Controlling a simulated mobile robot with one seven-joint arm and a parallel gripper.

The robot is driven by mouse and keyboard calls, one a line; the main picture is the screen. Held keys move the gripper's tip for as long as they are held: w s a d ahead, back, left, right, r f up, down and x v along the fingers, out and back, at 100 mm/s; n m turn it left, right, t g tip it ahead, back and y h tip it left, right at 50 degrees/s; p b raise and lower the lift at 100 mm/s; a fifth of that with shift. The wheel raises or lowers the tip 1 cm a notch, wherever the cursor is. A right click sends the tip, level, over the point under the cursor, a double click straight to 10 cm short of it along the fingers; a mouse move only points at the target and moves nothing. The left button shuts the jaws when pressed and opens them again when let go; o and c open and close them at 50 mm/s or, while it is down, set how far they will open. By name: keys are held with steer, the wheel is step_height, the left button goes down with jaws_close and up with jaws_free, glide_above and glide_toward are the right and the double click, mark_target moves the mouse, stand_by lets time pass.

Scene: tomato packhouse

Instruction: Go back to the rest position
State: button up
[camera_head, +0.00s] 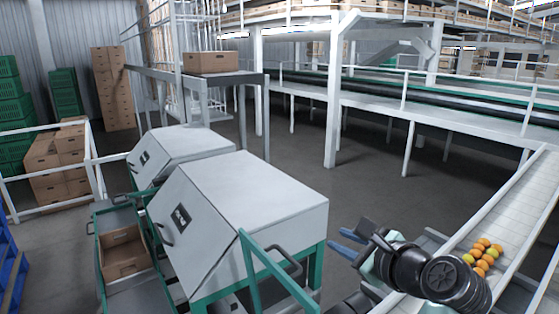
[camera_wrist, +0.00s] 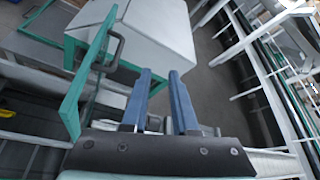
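My gripper (camera_head: 347,243) is at the lower right of the head view, beside the right end of the nearer white machine and left of the conveyor. In the wrist view my gripper (camera_wrist: 166,103) has its two blue fingers apart with nothing between them. It is open and empty, in free air. The wrist view shows the floor and the white machine beyond the fingertips.
A white machine with a green frame (camera_head: 249,205) stands left of my gripper. A white conveyor (camera_head: 527,217) runs at the right; several orange and yellow tomatoes (camera_head: 481,256) lie on it. A cardboard box (camera_head: 122,254) sits in the tray at left. Grey floor (camera_head: 290,160) lies clear behind.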

steer(key=s+a+r+n+t+h, duration=0.2)
steer(key=r+n+t, duration=0.1)
steer(key=r+n, duration=0.3)
steer(key=s+a+r+n+t+h+b, duration=0.1)
steer(key=s+a+r+n+t, duration=0.1)
steer(key=r+n, duration=0.35)
steer(key=s+a+r+n+t+h, duration=0.2)
steer(key=r+n+t, duration=0.1)
steer(key=r, duration=0.5)
steer(key=s+a+r+n+t, duration=0.3)
steer(key=s+r+n, duration=0.2)
steer(key=s, duration=0.3)
steer(key=s+a+r+n+t+b, duration=0.1)
steer(key=s+a+r+n+t, duration=0.2)
steer(key=s+r+n, duration=0.3)
step_height(320, 180, up, 2)
steer(key=s, duration=0.2)
steer(key=shift+s+a+r+t, duration=0.25)
steer(key=shift+s+a+t, duration=0.1)
steer(key=shift+s+t, duration=0.05)
steer(key=shift+f, duration=0.1)
